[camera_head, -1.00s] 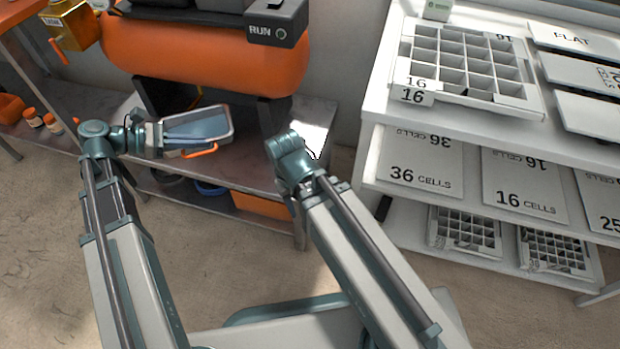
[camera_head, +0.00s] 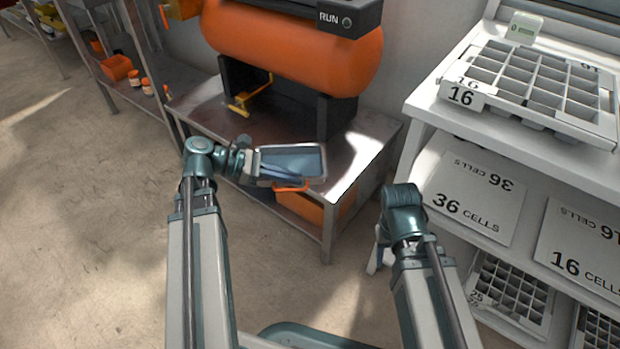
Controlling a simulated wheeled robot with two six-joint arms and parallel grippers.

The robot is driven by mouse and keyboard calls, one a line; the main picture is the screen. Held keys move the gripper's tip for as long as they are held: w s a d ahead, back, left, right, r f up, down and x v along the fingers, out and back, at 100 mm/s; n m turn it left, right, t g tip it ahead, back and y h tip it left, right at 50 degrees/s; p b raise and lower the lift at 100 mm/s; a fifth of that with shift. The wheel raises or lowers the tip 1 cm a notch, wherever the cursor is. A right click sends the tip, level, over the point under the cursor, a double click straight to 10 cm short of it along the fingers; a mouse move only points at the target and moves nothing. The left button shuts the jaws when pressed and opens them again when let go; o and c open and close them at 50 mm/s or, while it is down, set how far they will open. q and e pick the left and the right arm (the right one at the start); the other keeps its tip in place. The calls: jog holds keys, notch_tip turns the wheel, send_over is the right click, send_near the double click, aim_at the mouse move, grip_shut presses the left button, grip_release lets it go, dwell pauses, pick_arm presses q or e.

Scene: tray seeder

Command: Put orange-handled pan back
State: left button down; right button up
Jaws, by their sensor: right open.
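The orange-handled pan (camera_head: 306,158) is a shallow grey-blue tray with a pale rim. Its orange handle (camera_head: 291,188) is on the near side. My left gripper (camera_head: 278,168) is at the pan's left side with its fingers along it, and appears shut on it. The pan is held in front of the metal bench, over its front edge in the picture; its height above the bench is hard to judge. My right gripper (camera_head: 375,262) is open, low between bench and white shelf, largely hidden behind its own wrist.
The metal bench (camera_head: 205,112) carries a machine with an orange drum (camera_head: 290,45) and a yellow lever (camera_head: 250,98). An orange bin (camera_head: 318,208) is under the bench. A white shelf unit (camera_head: 425,105) with cell trays stands at right. Open floor lies at left.

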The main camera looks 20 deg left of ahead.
aim_at(310, 160)
pick_arm(q)
jog(key=s+a+f+n+t+b, duration=0.1)
jog(key=s+a+f+b, duration=0.1)
jog(key=s+f+b, duration=0.15)
jog(key=w+d, duration=0.1)
jog(key=w, duration=0.4)
jog(key=w+d+f, duration=0.1)
jog(key=w, duration=0.4)
jog(key=w+d+f, duration=0.1)
jog(key=w, duration=0.5)
jog(key=shift+d, duration=0.1)
pick_arm(e)
notch_tip(310, 160, down, 6)
jog(key=shift+r, duration=0.2)
pick_arm(q)
jog(key=shift+f+b, duration=0.1)
jog(key=shift+b, duration=0.2)
pick_arm(e)
jog(key=shift+f, duration=0.1)
pick_arm(q)
jog(key=shift+f+b, duration=1.85)
jog(key=c, duration=1.1)
grip_release()
pick_arm(e)
notch_tip(310, 160, down, 4)
jog(key=shift+r, duration=0.2)
pick_arm(q)
jog(key=shift+r, duration=0.1)
pick_arm(e)
jog(key=shift+r, duration=0.1)
